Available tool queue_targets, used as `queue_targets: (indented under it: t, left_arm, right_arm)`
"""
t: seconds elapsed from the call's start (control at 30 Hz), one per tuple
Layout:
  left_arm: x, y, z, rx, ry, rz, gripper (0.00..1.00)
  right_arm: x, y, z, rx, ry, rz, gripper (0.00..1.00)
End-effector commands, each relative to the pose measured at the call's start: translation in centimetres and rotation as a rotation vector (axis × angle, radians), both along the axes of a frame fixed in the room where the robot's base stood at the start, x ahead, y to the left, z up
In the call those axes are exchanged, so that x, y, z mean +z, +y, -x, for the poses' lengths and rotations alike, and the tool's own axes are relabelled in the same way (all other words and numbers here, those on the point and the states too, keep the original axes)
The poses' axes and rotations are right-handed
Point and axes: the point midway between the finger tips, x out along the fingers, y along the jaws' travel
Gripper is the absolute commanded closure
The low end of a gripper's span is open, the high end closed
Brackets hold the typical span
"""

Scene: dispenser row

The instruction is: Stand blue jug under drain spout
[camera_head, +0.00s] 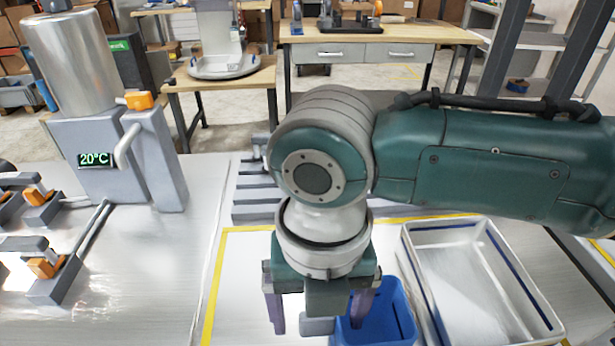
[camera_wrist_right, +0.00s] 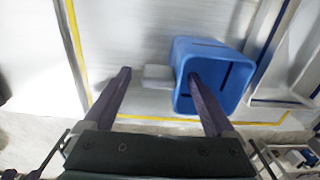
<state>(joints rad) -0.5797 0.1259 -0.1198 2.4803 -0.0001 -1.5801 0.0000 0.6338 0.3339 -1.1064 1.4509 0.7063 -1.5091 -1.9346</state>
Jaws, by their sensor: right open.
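The blue jug (camera_head: 402,318) stands upright on the bench inside a yellow outline, partly hidden by my right gripper. In the right wrist view the jug (camera_wrist_right: 236,62) shows its open mouth and a grey handle (camera_wrist_right: 157,77) on its left. My right gripper (camera_head: 317,318) is open above it. In the wrist view its fingers (camera_wrist_right: 160,75) lie on either side of the handle, the right one overlapping the jug's mouth; contact cannot be told. A steel tank dispenser (camera_head: 75,65) with a 20°C display stands at the left, with a curved pale spout (camera_head: 126,146). I cannot tell if this is the drain spout.
A white tray with a blue stripe (camera_head: 540,312) lies right of the jug. Grey slatted blocks (camera_head: 256,212) sit behind the gripper. Grey fittings with orange parts (camera_head: 46,268) are at the left edge. Bare steel bench (camera_head: 150,285) lies between dispenser and yellow outline.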

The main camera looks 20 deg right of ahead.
Motion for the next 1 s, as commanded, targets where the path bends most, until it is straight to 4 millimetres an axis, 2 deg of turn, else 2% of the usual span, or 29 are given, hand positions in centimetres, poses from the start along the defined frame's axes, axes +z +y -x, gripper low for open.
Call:
queue_targets:
  t: [0.1, 0.3, 1.0]
  left_arm:
    - [-0.11, -0.03, 0.0, 0.001, 0.0, 0.001, 0.5]
    - [-0.09, -0.15, 0.01, 0.004, 0.0, 0.006, 0.5]
    - [-0.09, -0.22, 0.01, 0.005, 0.0, 0.008, 0.5]
  right_arm:
    - [-0.81, -0.01, 0.03, 0.0, -0.001, 0.001, 0.1]
    - [-0.81, -0.03, 0.01, 0.001, -0.001, 0.0, 0.1]
    - [-0.76, -0.04, -0.01, 0.0, -0.001, 0.0, 0.89]
